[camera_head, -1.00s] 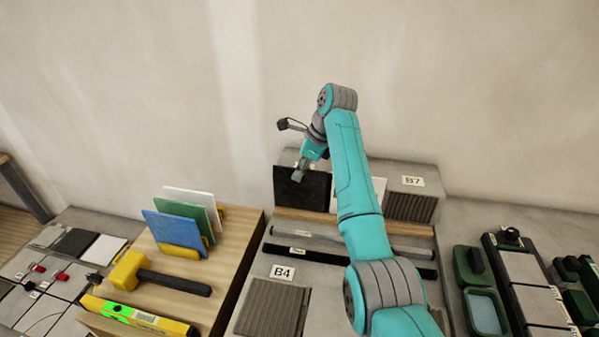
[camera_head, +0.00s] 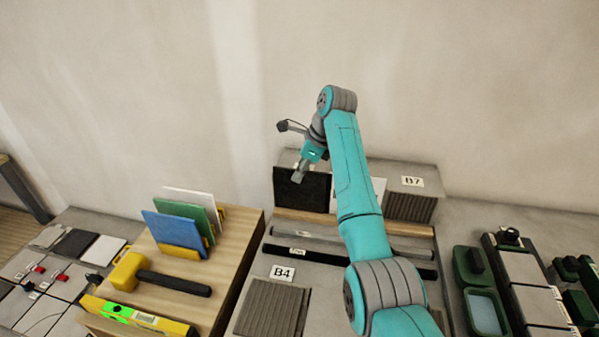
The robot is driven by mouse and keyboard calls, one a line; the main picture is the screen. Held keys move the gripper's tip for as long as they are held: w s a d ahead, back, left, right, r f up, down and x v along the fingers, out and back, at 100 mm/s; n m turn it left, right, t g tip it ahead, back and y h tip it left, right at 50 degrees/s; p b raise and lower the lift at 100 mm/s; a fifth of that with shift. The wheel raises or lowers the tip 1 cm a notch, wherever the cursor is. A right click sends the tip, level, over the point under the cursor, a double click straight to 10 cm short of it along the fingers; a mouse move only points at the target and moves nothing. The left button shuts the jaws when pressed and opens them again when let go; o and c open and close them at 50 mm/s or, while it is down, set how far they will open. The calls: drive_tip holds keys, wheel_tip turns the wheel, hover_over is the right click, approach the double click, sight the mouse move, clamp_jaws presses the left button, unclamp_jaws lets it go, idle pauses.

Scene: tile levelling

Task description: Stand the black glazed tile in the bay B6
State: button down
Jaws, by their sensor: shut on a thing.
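The black glazed tile (camera_head: 315,190) stands upright at the back of the bench, near the wall, just left of a white tile that my arm partly hides. My gripper (camera_head: 299,173) is at the tile's upper left part and is shut on it. The fingertips are small in this view. No B6 label can be read; my arm and the tile cover part of the back row. I cannot tell whether the tile's lower edge rests on the bay floor.
The B7 bay (camera_head: 410,206) is at the right, and a ribbed B4 bay (camera_head: 270,308) is in front. Blue (camera_head: 172,230), green and white tiles stand in a rack at left, beside a yellow mallet (camera_head: 128,272) and a level (camera_head: 135,315). Dark and grey bars cross the middle.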

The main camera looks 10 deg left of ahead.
idle(0.7)
drive_tip(key=c, duration=1.2)
unclamp_jaws()
drive_tip(key=shift+f, duration=0.1)
drive_tip(key=shift+r, duration=3.05)
drive_tip(key=shift+w, duration=0.1)
